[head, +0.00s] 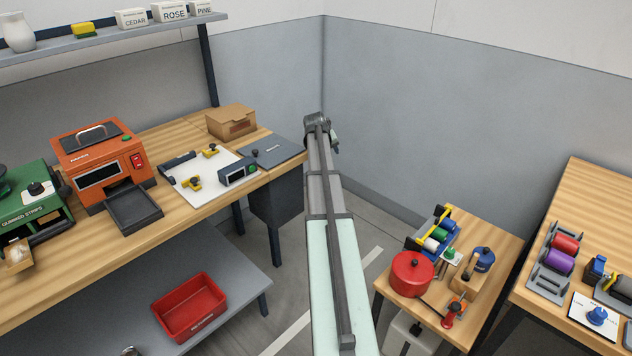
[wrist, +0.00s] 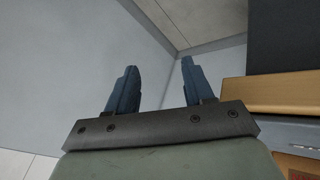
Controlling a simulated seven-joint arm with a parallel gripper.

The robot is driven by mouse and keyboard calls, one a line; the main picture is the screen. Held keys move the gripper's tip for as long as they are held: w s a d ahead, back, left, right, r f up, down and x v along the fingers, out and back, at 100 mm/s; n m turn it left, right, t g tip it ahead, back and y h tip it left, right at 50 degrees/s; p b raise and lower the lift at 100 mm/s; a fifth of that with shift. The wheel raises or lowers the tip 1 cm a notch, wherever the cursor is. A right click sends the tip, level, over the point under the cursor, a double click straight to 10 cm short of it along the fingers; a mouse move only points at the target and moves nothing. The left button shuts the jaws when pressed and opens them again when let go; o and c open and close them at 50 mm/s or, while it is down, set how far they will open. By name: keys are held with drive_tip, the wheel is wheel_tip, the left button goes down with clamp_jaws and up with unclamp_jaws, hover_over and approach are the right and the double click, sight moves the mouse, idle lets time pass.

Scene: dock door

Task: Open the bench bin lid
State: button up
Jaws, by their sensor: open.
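The bench bin lid (head: 278,149) is a flat dark grey panel with a small black knob (head: 255,153), lying level at the right end of the long bench. It looks closed. The dark bin body (head: 280,207) hangs below the bench end. My gripper (head: 334,137) is right of the lid, apart from it, at the far end of my raised arm; its fingers are mostly hidden in the head view. In the wrist view my gripper (wrist: 153,88) shows two blue fingers spread apart with nothing between them.
The long bench carries a white board (head: 208,176) with yellow clamps, a cardboard box (head: 231,121) behind the lid and an orange machine (head: 100,160). A red tray (head: 190,307) sits on the lower shelf. A bench edge (wrist: 275,94) shows at right in the wrist view.

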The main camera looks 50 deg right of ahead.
drive_tip(key=a+f, duration=0.6)
drive_tip(key=f, duration=0.3)
drive_tip(key=shift+a+f+g, duration=0.25)
drive_tip(key=shift+f+g, duration=0.05)
idle(0.4)
